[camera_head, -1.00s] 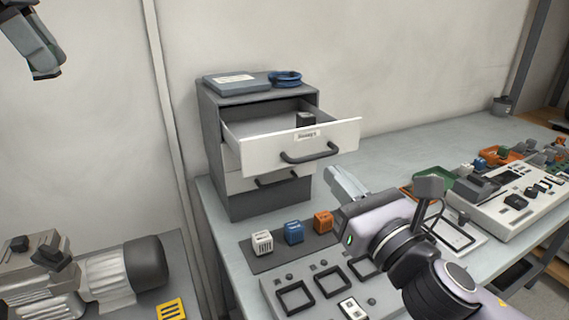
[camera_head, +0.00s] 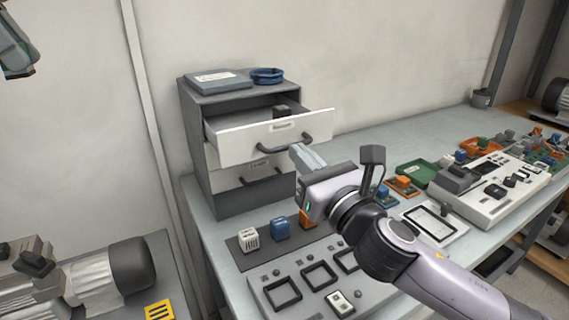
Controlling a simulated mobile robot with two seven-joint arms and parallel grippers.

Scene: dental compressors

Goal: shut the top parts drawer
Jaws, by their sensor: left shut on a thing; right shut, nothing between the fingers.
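The top parts drawer (camera_head: 232,147) is pulled well out of the grey cabinet (camera_head: 196,160). Its white front has a dark bar handle (camera_head: 284,145), and a small dark block (camera_head: 281,111) sits inside it. My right gripper (camera_head: 301,154) is shut and empty. Its fingertips are just below the handle's right end in the picture; I cannot tell whether they touch. My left gripper (camera_head: 18,68) is at the upper left, far from the drawer and partly cut off by the frame. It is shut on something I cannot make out.
A blue-grey case (camera_head: 217,81) and a blue coil (camera_head: 267,75) lie on the cabinet. White, blue and orange blocks stand on a dark mat (camera_head: 262,252) in front. A grey panel (camera_head: 262,283) lies nearer, and a compressor motor is at lower left.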

